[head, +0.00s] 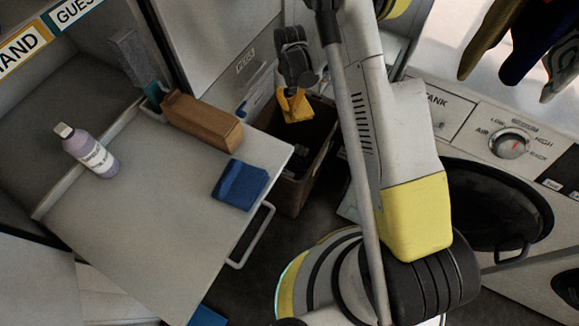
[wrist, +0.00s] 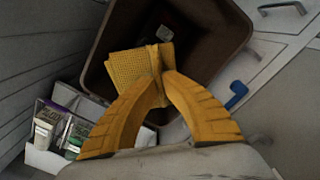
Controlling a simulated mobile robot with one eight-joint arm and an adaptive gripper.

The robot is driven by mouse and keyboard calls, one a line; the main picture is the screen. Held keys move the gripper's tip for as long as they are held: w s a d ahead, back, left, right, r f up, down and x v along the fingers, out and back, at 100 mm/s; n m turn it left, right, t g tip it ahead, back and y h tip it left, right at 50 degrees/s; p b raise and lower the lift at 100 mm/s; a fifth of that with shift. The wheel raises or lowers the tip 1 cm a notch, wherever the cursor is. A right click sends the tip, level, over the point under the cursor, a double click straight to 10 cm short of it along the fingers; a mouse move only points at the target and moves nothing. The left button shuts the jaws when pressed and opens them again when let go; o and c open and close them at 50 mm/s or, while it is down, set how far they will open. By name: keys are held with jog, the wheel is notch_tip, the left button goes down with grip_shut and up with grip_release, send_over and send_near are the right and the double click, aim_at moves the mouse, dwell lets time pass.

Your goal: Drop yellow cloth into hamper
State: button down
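The yellow cloth (wrist: 135,69) is a folded, waffle-textured piece pinched between the yellow fingertips of my gripper (wrist: 158,76) in the wrist view. In the head view the cloth (head: 296,106) hangs from my gripper (head: 291,92) over the opening of the brown hamper (head: 292,196). The hamper's dark inside and rim (wrist: 95,45) lie behind the cloth in the wrist view. A small pale item (wrist: 166,33) shows inside it. The gap between the cloth and the hamper floor cannot be judged exactly. My gripper hides part of the hamper opening.
A grey worktop (head: 130,225) holds a blue folded cloth (head: 240,184), a brown box (head: 201,121) and a lavender bottle (head: 87,151). A washing machine (head: 497,205) stands right. A white bin of packets (wrist: 60,130) sits beside the hamper.

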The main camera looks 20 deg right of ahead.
jog(key=shift+f+b, duration=1.5)
jog(key=shift+f, duration=1.45)
jog(key=c, duration=1.5)
grip_release()
jog(key=shift+c, duration=0.2)
jog(key=shift+r, duration=0.15)
notch_tip(320, 180, up, 12)
jog(key=shift+f, duration=0.1)
